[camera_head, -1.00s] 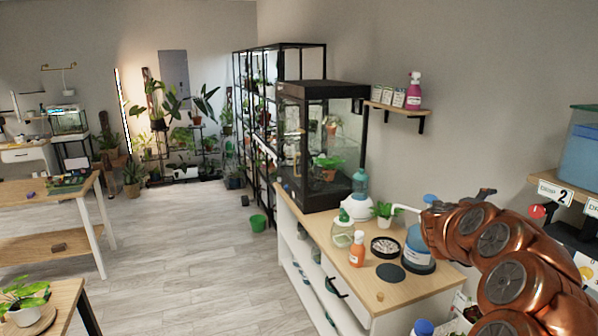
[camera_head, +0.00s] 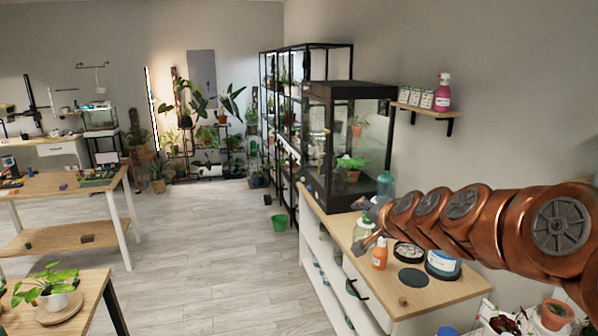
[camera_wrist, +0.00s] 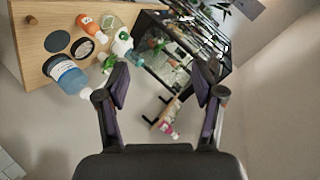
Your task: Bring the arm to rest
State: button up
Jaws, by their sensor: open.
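My copper arm reaches from the right edge across the front of the wooden-topped cabinet in the head view. My gripper (camera_head: 370,226) is at its left end, small and partly hidden, over the cabinet top's left part. In the wrist view my gripper (camera_wrist: 163,78) shows both dark fingers spread wide with nothing between them. The cabinet top (camera_wrist: 32,45) and the glass terrarium (camera_wrist: 172,65) lie beyond the fingers, tilted in that view.
The cabinet top (camera_head: 440,292) carries an orange bottle (camera_head: 379,258), a blue-labelled jug (camera_head: 442,264) and a dark disc (camera_head: 412,278). The terrarium (camera_head: 345,140) stands behind. A wall shelf (camera_head: 428,109) holds a pink spray bottle (camera_head: 443,92). Open floor (camera_head: 205,265) lies left.

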jog(key=s+a+f+n+g, duration=0.3)
jog(key=s+f+g, duration=0.15)
jog(key=s, duration=0.55)
jog(key=s+a+f+n+g, duration=0.3)
jog(key=s+f, duration=0.2)
jog(key=s, duration=0.6)
jog(key=s+d+f+n+g+h, duration=0.1)
jog(key=s+d+f+g, duration=0.1)
jog(key=s, duration=0.6)
jog(key=s+d+f+g, duration=0.2)
jog(key=s+d, duration=0.1)
jog(key=s, duration=0.5)
jog(key=s+d+f+n+g+h, duration=0.1)
jog(key=s+d+f+g, duration=0.1)
jog(key=s, duration=0.6)
jog(key=shift+s+d+f+n+g+h+b, duration=0.3)
jog(key=shift+s+d+f+g+b, duration=0.05)
jog(key=shift+s+f+b, duration=0.05)
jog(key=shift+c, duration=0.4)
